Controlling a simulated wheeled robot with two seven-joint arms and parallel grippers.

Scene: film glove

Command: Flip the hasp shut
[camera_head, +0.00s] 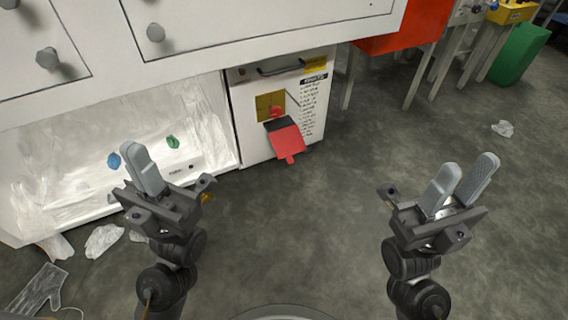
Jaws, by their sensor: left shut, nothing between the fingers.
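The hasp (287,140) is a red flap with a black band near its top. It hangs on the front of a small white cabinet door (250,143), below a yellow-brown plate (270,105), and seems to stick out from the door. I cannot tell its exact angle. My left gripper (131,151) is shut and empty, pointing up, to the left of the hasp and apart from it. My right gripper (467,165) has its two fingers spread with nothing between them, to the right of the hasp over the floor.
White drawers (240,30) with round knobs overhang the door. Left of it is an open bay (80,165) lined with clear film, holding blue and green bits. The grey floor (300,230) between my grippers is clear.

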